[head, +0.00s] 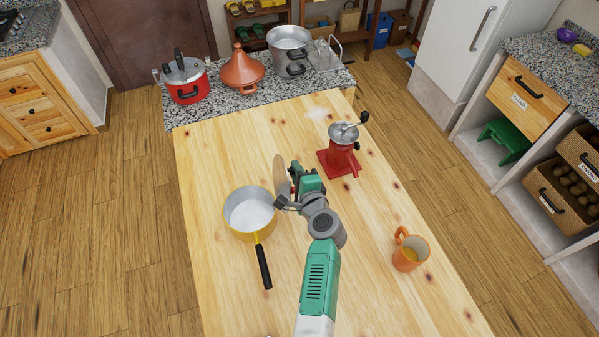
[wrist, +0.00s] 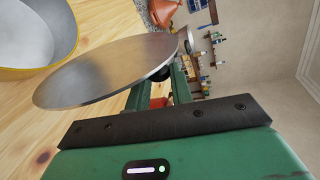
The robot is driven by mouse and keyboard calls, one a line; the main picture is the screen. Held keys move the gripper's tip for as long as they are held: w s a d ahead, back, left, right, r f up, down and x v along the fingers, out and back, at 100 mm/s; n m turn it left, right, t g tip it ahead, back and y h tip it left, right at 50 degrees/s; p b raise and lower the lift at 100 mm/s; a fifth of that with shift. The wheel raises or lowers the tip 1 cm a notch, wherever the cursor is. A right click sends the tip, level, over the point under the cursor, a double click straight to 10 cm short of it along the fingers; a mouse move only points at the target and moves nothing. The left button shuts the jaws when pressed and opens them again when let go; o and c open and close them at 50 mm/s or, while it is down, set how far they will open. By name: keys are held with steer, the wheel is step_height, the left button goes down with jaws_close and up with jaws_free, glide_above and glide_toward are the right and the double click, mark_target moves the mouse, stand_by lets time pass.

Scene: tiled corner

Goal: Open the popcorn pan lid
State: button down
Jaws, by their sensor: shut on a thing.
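The yellow pan (head: 249,212) stands on the wooden table with its black handle toward the front. It is uncovered and its grey inside shows. Part of it also shows in the wrist view (wrist: 38,35). My gripper (head: 295,176) is to the right of the pan and is shut on the lid's dark knob (wrist: 161,74). The lid (head: 280,174) is a thin round metal disc, held tilted nearly on edge, apart from the pan. It shows broadly in the wrist view (wrist: 105,72). The fingertips' grip on the knob is partly hidden by the lid.
A red grinder (head: 341,152) with a crank stands on the table to the right of my gripper. An orange mug (head: 410,251) is at the front right. A red pot (head: 187,82), a terracotta tagine (head: 241,70) and a steel pot (head: 290,48) stand on the granite counter behind.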

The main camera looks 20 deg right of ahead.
steer(key=c, duration=1.2)
jaws_free()
steer(key=p+v, duration=0.1)
steer(key=v, duration=0.6)
steer(key=shift+s+p, duration=0.35)
